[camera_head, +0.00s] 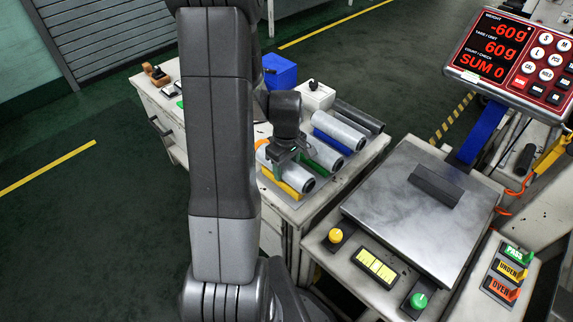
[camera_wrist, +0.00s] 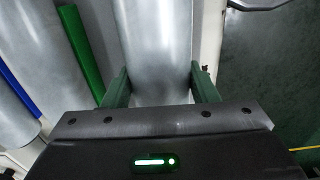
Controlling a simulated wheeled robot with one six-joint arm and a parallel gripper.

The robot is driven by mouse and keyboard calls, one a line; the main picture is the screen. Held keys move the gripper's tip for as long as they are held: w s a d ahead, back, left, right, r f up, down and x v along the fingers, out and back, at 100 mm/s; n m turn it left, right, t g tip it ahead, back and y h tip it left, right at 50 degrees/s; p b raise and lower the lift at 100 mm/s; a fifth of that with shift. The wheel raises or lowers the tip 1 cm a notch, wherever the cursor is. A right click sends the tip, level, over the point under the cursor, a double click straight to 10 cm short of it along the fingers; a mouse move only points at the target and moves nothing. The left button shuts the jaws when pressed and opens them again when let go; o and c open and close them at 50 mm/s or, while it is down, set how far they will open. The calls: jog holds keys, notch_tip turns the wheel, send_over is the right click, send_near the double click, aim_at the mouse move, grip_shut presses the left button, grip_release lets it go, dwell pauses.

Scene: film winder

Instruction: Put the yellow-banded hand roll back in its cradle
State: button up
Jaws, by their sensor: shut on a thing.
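A pale grey roll (camera_head: 297,177) lies nearest the front of the row on the side bench, with a yellow strip (camera_head: 280,181) along its near side. My gripper (camera_head: 285,152) reaches down over this roll. In the wrist view the green fingers (camera_wrist: 160,88) stand on either side of the roll (camera_wrist: 158,50) and are shut on it. The roll lies in line with its neighbours, at or just above the yellow-marked place. Its underside is hidden, so I cannot tell whether it touches the cradle.
Neighbouring grey rolls lie close behind, beside a green strip (camera_head: 322,154) and a blue strip (camera_head: 333,140). A dark roll (camera_head: 358,116) lies farthest back. A blue box (camera_head: 279,71) and a white box (camera_head: 315,95) stand behind. A scale (camera_head: 400,225) is at right.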

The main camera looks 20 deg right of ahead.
jog(key=o, duration=1.4)
jog(key=shift+c, duration=0.2)
notch_tip(320, 180, up, 14)
jog(key=p, duration=0.2)
jog(key=shift+f, duration=0.2)
notch_tip(320, 180, down, 13)
jog(key=shift+f+b, duration=0.2)
jog(key=shift+b, duration=0.85)
notch_tip(320, 180, up, 3)
jog(key=p, duration=0.3)
jog(key=shift+r, duration=0.15)
jog(key=shift+r+p, duration=0.6)
jog(key=shift+r, duration=0.3)
